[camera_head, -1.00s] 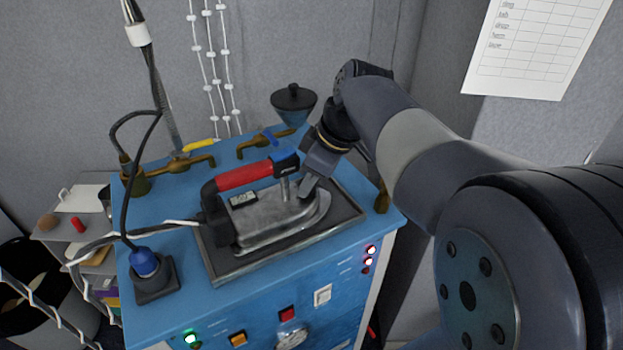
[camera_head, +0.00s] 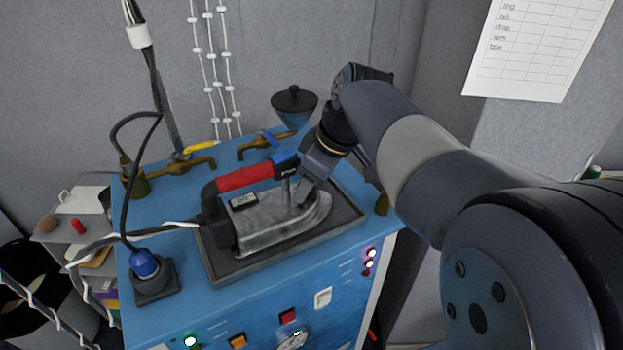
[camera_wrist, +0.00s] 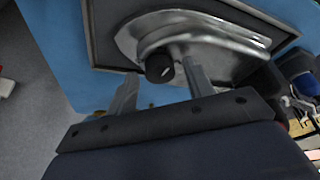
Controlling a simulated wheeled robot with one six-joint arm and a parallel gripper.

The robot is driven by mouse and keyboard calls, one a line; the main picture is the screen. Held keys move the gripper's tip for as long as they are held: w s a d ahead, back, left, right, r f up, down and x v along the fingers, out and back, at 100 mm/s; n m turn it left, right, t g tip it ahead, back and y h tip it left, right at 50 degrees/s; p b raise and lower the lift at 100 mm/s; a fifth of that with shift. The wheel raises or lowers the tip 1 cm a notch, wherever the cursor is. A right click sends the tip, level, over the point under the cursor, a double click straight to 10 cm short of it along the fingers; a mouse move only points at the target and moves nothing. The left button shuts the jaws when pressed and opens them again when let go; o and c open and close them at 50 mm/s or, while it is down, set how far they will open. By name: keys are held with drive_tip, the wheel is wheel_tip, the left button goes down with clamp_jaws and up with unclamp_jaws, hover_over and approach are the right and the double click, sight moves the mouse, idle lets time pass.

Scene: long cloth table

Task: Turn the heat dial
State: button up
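A steam iron (camera_head: 275,220) with a red handle (camera_head: 244,178) lies on a dark tray (camera_head: 345,216) on the blue machine top. A short round black knob with a pale mark (camera_wrist: 159,68) shows beside the iron's metal body in the wrist view; it looks like the heat dial. My gripper (camera_wrist: 160,87) is open, with one finger on each side of this knob. I cannot tell whether the fingers touch it. In the head view my gripper (camera_head: 305,191) is at the iron's front end, and the knob cannot be made out there.
A gauge-like round part (camera_head: 291,340), a red switch (camera_head: 287,316) and lit lamps are on the machine's front panel. Brass valves (camera_head: 265,143), a black-lidded funnel (camera_head: 294,100) and a cable with a blue plug (camera_head: 145,263) stand around the iron.

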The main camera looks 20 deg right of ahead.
drive_tip(key=shift+o, duration=0.2)
drive_tip(key=v, duration=1)
drive_tip(key=shift+r, duration=0.4)
